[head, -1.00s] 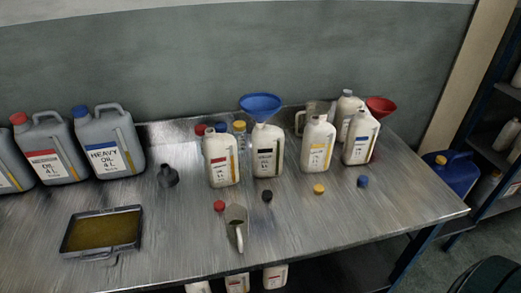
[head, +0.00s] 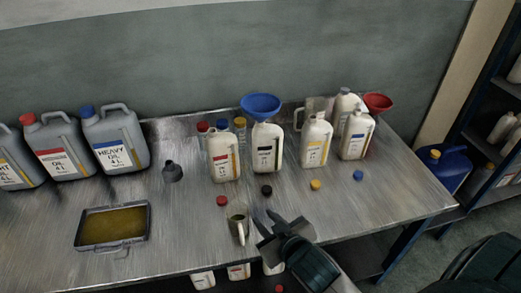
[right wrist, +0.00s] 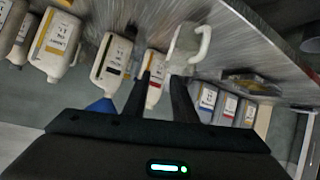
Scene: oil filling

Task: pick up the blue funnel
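The blue funnel (head: 261,105) sits wide end up at the top of the white bottle with the black label (head: 267,147), toward the back of the metal table. Its spout is hidden. In the right wrist view, where the scene appears upside down, the blue funnel (right wrist: 103,106) shows partly above my gripper's dark body. My right gripper (head: 268,222) is at the table's front edge, in front of that bottle and well short of the funnel. Its fingers (right wrist: 160,95) are apart with nothing held. My left gripper is not in view.
A measuring jug (head: 237,222) stands just left of my right gripper. Loose caps, such as the black cap (head: 267,190), lie before several white bottles. A red funnel (head: 378,103) is at the back right. An oil tray (head: 148,222) and grey canisters (head: 117,140) are left.

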